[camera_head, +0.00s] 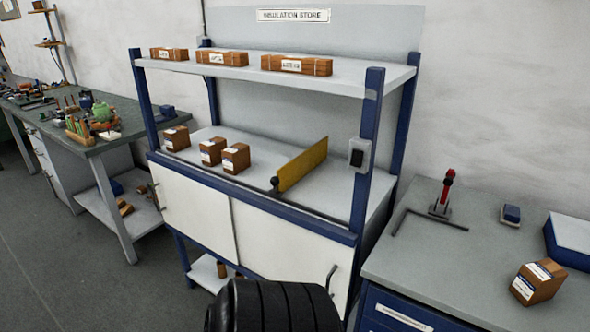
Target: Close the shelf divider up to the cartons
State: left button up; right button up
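The shelf divider is an upright yellow plate (303,165) on the lower deck (330,190) of the blue-framed shelf. A dark knob (275,182) sits at its front end, on a dark rail along the deck's front edge. Three brown cartons with white labels stand left of the divider: a left carton (176,139), a middle carton (211,152) and a right carton (236,159). Bare deck shows between the right carton and the divider. The left carton stands apart from the other two, which are close together. Neither gripper is in view.
Long brown boxes (297,65) lie on the upper shelf (345,82). A grey switch box (359,153) is on the front right post. The right bench (440,255) holds another carton (537,283) and a red-handled tool (447,190). A cluttered workbench (120,133) stands at left.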

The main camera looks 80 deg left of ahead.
aim_at(286, 176)
jog(key=u, duration=2.7)
